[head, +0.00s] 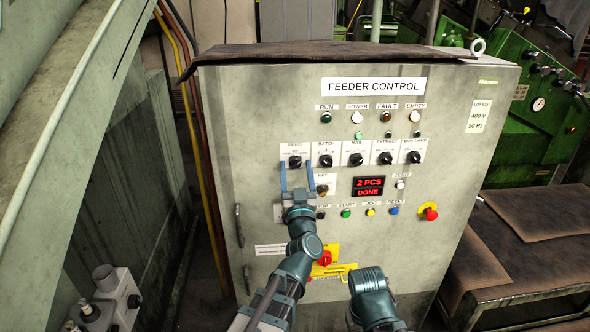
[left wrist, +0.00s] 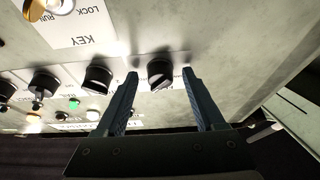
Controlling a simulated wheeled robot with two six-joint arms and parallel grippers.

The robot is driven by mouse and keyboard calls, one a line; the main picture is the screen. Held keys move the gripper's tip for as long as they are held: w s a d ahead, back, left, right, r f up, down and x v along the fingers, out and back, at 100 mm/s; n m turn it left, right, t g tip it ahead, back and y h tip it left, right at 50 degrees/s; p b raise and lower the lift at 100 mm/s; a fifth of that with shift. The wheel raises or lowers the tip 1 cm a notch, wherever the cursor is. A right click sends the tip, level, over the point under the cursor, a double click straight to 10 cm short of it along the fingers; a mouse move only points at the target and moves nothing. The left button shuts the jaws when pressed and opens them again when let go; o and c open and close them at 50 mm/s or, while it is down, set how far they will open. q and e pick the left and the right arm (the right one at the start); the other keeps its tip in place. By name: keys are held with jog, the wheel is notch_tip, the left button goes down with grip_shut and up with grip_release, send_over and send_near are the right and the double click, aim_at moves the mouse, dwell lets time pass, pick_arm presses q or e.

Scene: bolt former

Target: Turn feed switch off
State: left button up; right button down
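The feed switch (head: 295,161) is a black rotary knob on a white plate, leftmost in the top row of knobs on the grey feeder control cabinet. My left gripper (head: 296,167) is open, with its two blue fingers on either side of this knob. In the left wrist view, which shows the panel upside down, the knob (left wrist: 160,74) lies between the spread fingertips (left wrist: 160,73), with a gap on each side. The knob's exact pointer setting is too small to read. My right arm shows at the lower middle of the head view, but its gripper does not show.
Similar knobs stand close to the right: batch (head: 326,161), rail (head: 355,160), extract and box lamp. Below are a key switch (head: 322,190), a red display (head: 368,186) reading "2 PCS DONE", push buttons, a red emergency stop (head: 430,213) and a red-yellow main switch (head: 325,259).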

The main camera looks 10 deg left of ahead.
pick_arm(q)
grip_shut()
jog(key=shift+n, duration=0.4)
jog(key=n+y, duration=0.1)
jog(key=n, duration=0.1)
jog(key=n+g+y, duration=0.1)
jog(key=n, duration=0.2)
jog(key=shift+w+d+r+y+p, duration=0.1)
jog(key=shift+d+r+y+p, duration=0.1)
jog(key=shift+y+p, duration=0.2)
jog(key=shift+d+n+g+y+p, duration=0.1)
jog(key=shift+n+g+y+p, duration=0.5)
jog(key=shift+n, duration=1)
jog(key=shift+d+n+g+y+p, duration=0.1)
jog(key=shift+n+g+y+p, duration=0.5)
jog(key=shift+n, duration=1.3)
jog(key=shift+o, duration=0.3)
grip_release()
